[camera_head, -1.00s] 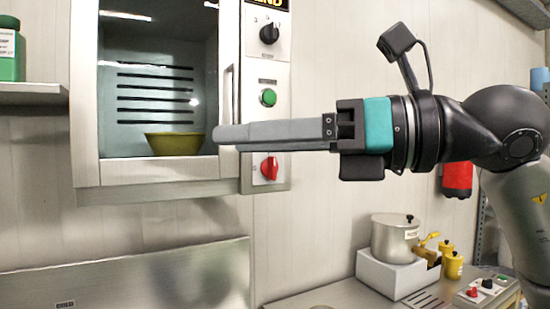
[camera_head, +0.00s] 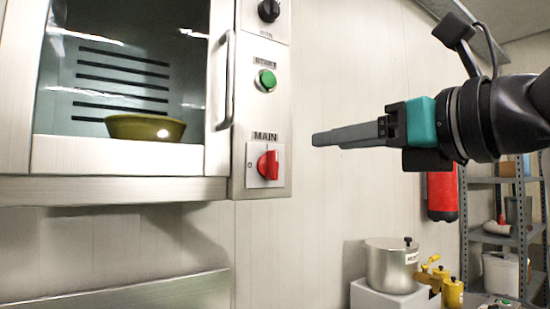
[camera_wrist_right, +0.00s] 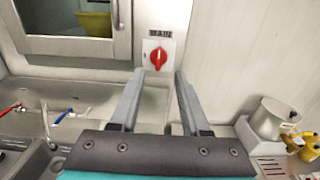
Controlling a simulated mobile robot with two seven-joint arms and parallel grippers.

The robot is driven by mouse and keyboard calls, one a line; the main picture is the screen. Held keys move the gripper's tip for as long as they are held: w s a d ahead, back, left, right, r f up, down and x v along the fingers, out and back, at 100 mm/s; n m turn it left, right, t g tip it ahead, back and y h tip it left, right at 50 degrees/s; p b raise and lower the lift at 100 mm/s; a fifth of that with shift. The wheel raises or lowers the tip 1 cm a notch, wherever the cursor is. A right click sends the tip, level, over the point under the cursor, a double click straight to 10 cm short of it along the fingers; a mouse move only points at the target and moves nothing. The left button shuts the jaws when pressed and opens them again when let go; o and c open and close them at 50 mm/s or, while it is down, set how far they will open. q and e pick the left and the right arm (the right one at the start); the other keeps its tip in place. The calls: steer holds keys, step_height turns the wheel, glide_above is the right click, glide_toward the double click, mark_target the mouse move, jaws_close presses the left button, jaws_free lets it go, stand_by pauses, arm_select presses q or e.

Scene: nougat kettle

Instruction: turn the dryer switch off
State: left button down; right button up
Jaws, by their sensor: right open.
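The dryer switch is a red rotary knob (camera_head: 267,165) on a pale square plate under the label MAIN, low on the dryer's control panel (camera_head: 240,185). It also shows at the top middle of the right wrist view (camera_wrist_right: 158,57), just beyond the fingertips. My right gripper (camera_head: 318,139) is to the right of the switch in the head view, apart from it, pointing left. In the right wrist view my right gripper (camera_wrist_right: 160,74) is open and empty, its two fingers spread below the knob. My left gripper is not in view.
A green button (camera_head: 265,80) and a black knob (camera_head: 269,10) sit above the switch. The dryer's closed glass door has a vertical handle (camera_head: 226,80); an olive bowl (camera_head: 145,127) is inside. A steel pot (camera_head: 391,266) and a red extinguisher (camera_head: 442,194) are at right.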

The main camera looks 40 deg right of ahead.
mark_target(265, 151)
steer(key=w+p, duration=0.1)
steer(key=w, duration=0.3)
steer(key=w+d+p, duration=0.1)
steer(key=w+p, duration=0.1)
steer(key=w, duration=0.2)
steer(key=w+p, duration=0.1)
steer(key=w, duration=0.4)
steer(key=shift+d+r, duration=0.1)
steer(key=shift+d, duration=0.05)
steer(key=shift+w+d+p, duration=0.1)
steer(key=shift+w+p, duration=0.25)
steer(key=shift+w, duration=0.25)
steer(key=shift+c, duration=0.3)
jaws_close()
